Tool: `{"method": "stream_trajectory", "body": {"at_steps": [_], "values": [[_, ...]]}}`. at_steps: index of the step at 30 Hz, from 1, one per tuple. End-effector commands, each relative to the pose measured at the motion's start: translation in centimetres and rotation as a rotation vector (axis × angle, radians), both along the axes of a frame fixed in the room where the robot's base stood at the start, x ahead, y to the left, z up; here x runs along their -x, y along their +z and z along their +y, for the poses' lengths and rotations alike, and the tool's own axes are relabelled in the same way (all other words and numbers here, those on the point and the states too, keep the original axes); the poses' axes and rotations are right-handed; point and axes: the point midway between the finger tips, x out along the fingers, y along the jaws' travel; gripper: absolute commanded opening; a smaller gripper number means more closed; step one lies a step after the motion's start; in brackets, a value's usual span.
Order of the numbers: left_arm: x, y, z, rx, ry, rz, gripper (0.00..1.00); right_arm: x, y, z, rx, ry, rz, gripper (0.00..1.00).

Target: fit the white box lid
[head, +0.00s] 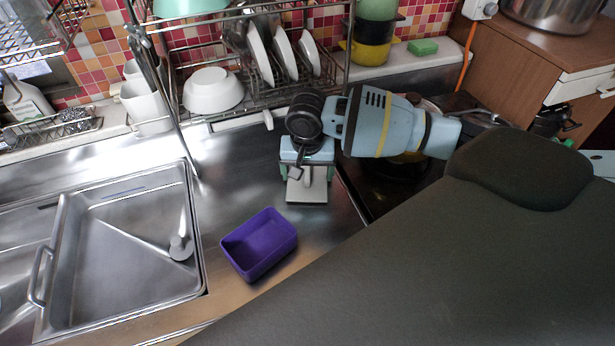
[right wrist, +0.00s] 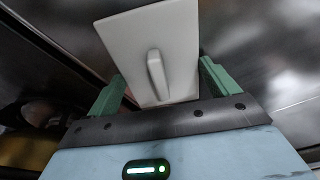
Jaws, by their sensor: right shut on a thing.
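The white lid (head: 307,192) is a flat rectangular plate with a raised bar handle. My right gripper (head: 307,173) is shut on it and holds it above the steel counter. In the right wrist view the lid (right wrist: 150,28) sits between the two green fingers of the gripper (right wrist: 160,78), with its handle facing the camera. An open purple box (head: 270,262) stands on the counter, below and left of the lid in the head view. The lid is apart from the box. My left gripper is not in view.
A steel sink (head: 130,250) lies left of the box. A dish rack (head: 262,95) with plates and a white bowl (head: 212,90) stands behind. A dark stove area lies under my right arm. The counter around the box is clear.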

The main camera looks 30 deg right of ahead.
Motion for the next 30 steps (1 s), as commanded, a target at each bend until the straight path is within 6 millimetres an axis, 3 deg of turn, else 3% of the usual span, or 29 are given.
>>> {"method": "stream_trajectory", "body": {"at_steps": [7,21,30], "values": [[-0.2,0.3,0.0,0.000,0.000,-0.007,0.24,-0.1,1.3,0.0,-0.001,0.000,-0.003,0.64],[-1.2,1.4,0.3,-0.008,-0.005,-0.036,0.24,-0.1,9.1,0.1,-0.001,0.001,-0.003,0.64],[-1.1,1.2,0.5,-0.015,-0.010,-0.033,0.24,0.0,10.0,0.1,-0.001,0.001,0.002,0.64]]}}
